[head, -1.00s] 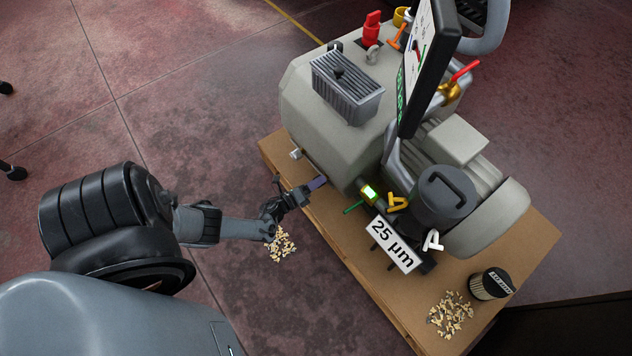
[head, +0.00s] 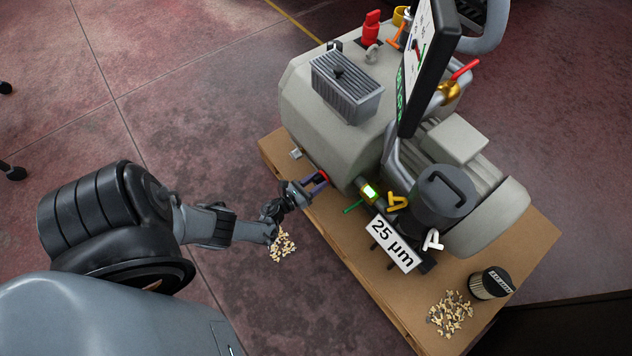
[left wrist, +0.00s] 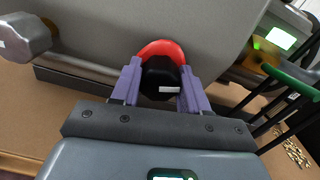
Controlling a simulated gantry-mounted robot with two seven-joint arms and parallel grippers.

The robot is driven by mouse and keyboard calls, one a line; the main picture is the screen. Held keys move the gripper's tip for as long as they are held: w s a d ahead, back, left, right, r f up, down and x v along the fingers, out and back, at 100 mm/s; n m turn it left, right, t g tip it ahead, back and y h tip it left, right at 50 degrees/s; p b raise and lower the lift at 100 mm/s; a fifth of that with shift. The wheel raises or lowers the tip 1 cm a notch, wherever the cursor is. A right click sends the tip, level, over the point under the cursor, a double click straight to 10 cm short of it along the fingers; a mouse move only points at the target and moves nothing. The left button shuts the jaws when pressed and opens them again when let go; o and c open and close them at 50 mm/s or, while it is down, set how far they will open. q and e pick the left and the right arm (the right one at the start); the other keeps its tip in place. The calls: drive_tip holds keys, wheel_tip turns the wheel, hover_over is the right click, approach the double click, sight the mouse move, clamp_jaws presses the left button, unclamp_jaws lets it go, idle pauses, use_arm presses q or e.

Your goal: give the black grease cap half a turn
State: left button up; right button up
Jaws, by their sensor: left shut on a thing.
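The black grease cap (left wrist: 160,80) sits at the middle of the left wrist view, with a white mark on its face and a red ring (left wrist: 161,49) arching around its upper side. My left gripper (left wrist: 155,88) has its two purple fingers on either side of the cap and is shut on it. In the head view my left gripper (head: 318,184) is at the lower side of the grey machine (head: 318,128), with a bit of red between its fingers. The cap itself is mostly hidden there. My right gripper is not in view.
A green-handled valve (head: 353,207), a lit green display (head: 370,191) and a "25 µm" sign (head: 393,244) are just right of the gripper. A filter (head: 490,284) and loose chips (head: 450,314) lie on the brown base. Open floor lies to the left.

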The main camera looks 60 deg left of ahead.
use_arm(q)
drive_tip(key=shift+f+m, duration=0.1)
drive_tip(key=shift+m, duration=1.4)
drive_tip(key=o, duration=1)
drive_tip(key=shift+o, duration=0.2)
drive_tip(key=s+d+p, duration=0.1)
drive_tip(key=s+d, duration=0.1)
drive_tip(key=s, duration=0.8)
drive_tip(key=shift+s, duration=0.3)
